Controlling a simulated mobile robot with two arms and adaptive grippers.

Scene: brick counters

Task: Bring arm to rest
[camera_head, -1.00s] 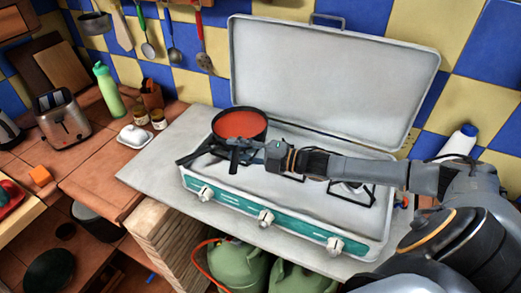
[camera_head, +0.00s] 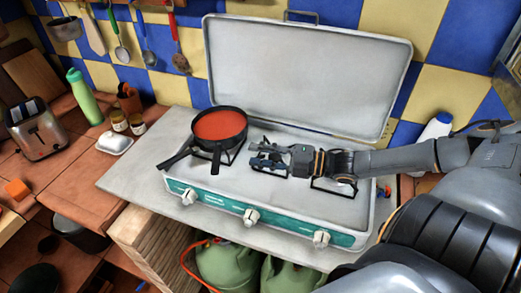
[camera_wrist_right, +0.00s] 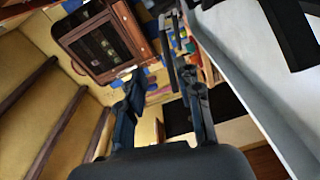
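My right gripper (camera_head: 264,159) hovers over the middle of the white camping stove (camera_head: 330,201), to the right of the pan, with a gap between them. Its two fingers are apart with nothing between them, as the right wrist view (camera_wrist_right: 158,85) also shows. My right arm comes in from the right, stretched across the stove. The dark pan (camera_head: 220,126), with red content, sits on the stove's left burner, its handle pointing to the lower left. My left gripper is not in view.
The stove's raised lid (camera_head: 300,75) stands behind the arm. A white bottle (camera_head: 434,132) is near the forearm at the right. A toaster (camera_head: 36,128), a green bottle (camera_head: 84,97) and a white butter dish (camera_head: 114,143) are at the left. Green gas bottles (camera_head: 225,265) stand below.

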